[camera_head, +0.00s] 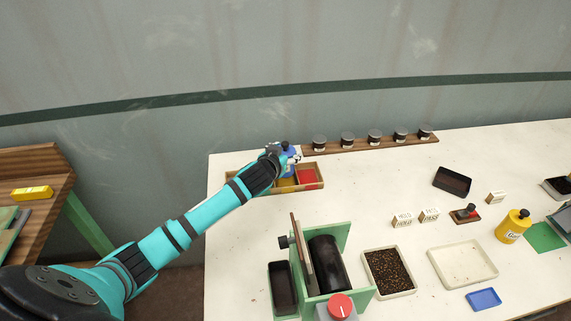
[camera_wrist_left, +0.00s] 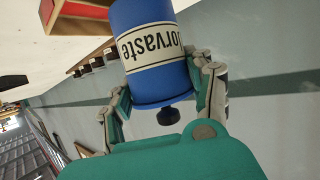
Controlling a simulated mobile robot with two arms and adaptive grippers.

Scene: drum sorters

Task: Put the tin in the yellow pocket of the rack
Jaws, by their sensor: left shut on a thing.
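The tin (camera_wrist_left: 150,50) is blue with a white label band and a dark knob. My left gripper (camera_wrist_left: 160,95) is shut on it, with a finger on each side. In the head view the tin (camera_head: 289,151) shows just past my left gripper (camera_head: 285,155), over the back part of the wooden rack. The rack (camera_head: 268,192) has a yellow pocket (camera_head: 286,182) and a red pocket (camera_head: 306,176). My arm hides part of its left side. The tin appears raised above the rack; the exact gap is unclear. My right gripper is out of view.
Several dark-lidded jars (camera_head: 347,140) stand on a wooden strip (camera_head: 361,146) behind the rack. A green-framed drum machine (camera_head: 325,262) stands in front. A bean tray (camera_head: 389,272) and yellow bottle (camera_head: 513,226) are to the right.

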